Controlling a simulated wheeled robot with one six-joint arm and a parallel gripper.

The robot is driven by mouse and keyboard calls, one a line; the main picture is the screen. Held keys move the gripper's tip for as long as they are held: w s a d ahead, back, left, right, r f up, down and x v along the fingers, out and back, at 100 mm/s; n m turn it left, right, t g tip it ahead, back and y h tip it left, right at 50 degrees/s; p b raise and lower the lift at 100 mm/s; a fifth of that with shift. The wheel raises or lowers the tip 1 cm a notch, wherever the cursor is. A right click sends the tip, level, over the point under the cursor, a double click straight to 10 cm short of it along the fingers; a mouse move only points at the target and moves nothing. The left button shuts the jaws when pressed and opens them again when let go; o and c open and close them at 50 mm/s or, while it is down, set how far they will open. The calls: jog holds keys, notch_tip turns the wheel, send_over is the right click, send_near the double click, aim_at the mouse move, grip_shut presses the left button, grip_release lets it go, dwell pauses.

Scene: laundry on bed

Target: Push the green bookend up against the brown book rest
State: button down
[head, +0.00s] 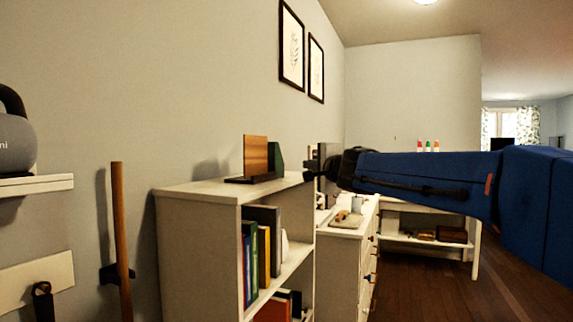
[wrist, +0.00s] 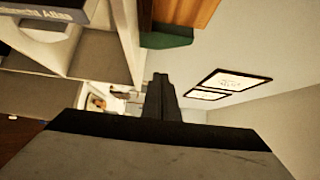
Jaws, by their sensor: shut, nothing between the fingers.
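The brown book rest (head: 256,155), an upright wooden panel on a dark base, stands on top of the white bookshelf. The green bookend (head: 276,161) shows just to its right, partly hidden behind it. I cannot tell whether the two touch. My gripper (head: 310,167) is shut and empty, to the right of the bookend near the shelf top's right end, with a small gap between them. In the wrist view, the green bookend (wrist: 166,39) and the book rest (wrist: 185,13) are at the top, beyond the fingers (wrist: 161,84).
The white bookshelf (head: 190,196) holds several books in its compartments. A white cabinet (head: 342,248) with items on top stands beyond it. A wooden pole (head: 121,225) and a wall shelf with a grey kettlebell (head: 14,140) are at left. The wall runs behind the shelf top.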

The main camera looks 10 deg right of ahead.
send_near(282, 162)
jog(key=w+d, duration=0.3)
jog(key=shift+w+a, duration=1.35)
jog(key=shift+a, duration=0.25)
